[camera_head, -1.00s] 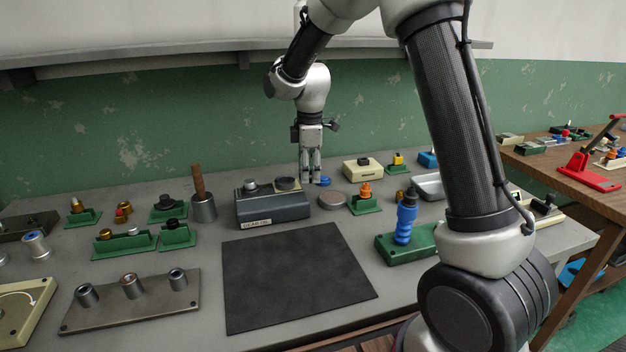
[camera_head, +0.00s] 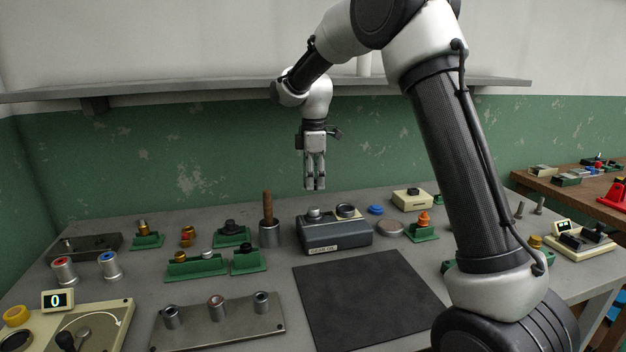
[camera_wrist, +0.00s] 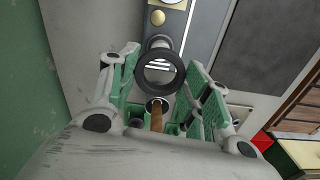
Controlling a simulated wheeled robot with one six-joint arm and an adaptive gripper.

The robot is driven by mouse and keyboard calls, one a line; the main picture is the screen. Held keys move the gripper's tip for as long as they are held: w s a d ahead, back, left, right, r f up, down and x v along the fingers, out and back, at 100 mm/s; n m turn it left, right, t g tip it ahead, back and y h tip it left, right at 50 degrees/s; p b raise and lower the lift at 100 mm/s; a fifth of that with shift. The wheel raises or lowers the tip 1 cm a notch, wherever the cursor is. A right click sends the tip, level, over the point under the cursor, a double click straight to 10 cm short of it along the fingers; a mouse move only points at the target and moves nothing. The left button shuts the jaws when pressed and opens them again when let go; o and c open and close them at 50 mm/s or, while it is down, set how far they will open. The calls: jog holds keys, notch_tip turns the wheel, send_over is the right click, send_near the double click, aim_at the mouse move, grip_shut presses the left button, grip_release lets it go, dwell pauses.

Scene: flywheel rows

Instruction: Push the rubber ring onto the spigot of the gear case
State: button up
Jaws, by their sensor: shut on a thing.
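The grey gear case (camera_head: 338,236) stands on the bench behind the black mat. A short silver post (camera_head: 314,213), which looks like the spigot, rises from its left part. A dark-rimmed round fitting (camera_head: 346,210) is on its right part. My gripper (camera_head: 314,186) points down above the case, in line with the post in the head view. In the wrist view the dark rubber ring (camera_wrist: 160,89) is between my fingers, its hole facing the camera. The ring partly covers a grey cylinder (camera_wrist: 156,42) on the case. It appears apart from the spigot; the exact gap cannot be told.
A pot with an upright wooden handle (camera_head: 267,207) stands close left of the case. A blue cap (camera_head: 375,209), a round grey disc (camera_head: 390,229) and a cream box (camera_head: 411,200) are at the right. The black mat (camera_head: 368,300) is bare.

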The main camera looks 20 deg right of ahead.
aim_at(314, 208)
jog(key=shift+f, duration=0.1)
jog(key=shift+f, duration=2.8)
jog(key=shift+f, duration=1.5)
jog(key=shift+r, duration=0.15)
jog(key=shift+r, duration=1.05)
jog(key=shift+f, duration=1.15)
jog(key=o, duration=0.9)
jog(key=shift+c, duration=0.2)
